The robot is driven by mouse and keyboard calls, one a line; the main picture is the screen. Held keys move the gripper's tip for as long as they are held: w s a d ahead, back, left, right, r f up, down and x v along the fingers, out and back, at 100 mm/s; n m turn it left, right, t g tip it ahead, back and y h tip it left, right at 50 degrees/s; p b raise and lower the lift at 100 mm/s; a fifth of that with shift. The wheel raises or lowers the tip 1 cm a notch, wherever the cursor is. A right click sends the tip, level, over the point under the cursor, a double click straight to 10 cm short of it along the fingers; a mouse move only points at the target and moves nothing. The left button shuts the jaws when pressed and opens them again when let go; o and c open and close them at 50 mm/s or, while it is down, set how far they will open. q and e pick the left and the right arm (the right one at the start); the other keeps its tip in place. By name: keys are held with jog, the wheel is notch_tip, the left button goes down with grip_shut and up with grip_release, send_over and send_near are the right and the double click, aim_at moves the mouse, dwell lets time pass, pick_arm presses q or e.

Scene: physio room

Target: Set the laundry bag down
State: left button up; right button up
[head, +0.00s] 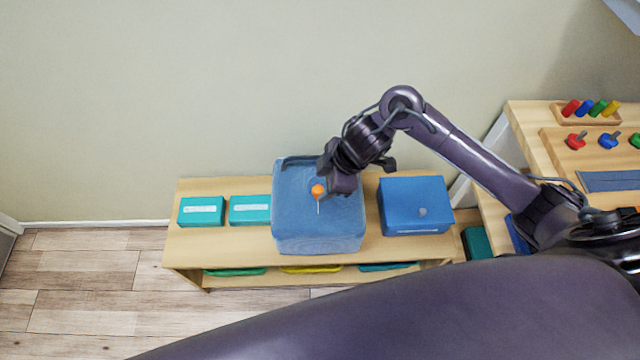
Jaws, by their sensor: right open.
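The laundry bag (300,232) is a blue, boxy fabric bag with an orange toggle (318,190) and a pale cord at its front. It sits upright on the wooden bench (255,246), around the middle. My right gripper (352,178) is at the bag's upper right edge, with its fingers open. It hides part of the bag's top right, and I cannot tell whether a finger touches the bag. My left gripper is not in view.
Two teal boxes (202,211) stand left of the bag, and a blue box (414,205) stands close on its right. Coloured trays (235,271) lie on the lower shelf. A wooden table (530,135) with coloured pegs is at the right. The wall rises behind the bench.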

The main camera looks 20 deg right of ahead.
jog(key=p+v, duration=0.1)
jog(key=v, duration=0.8)
jog(key=shift+f, duration=0.1)
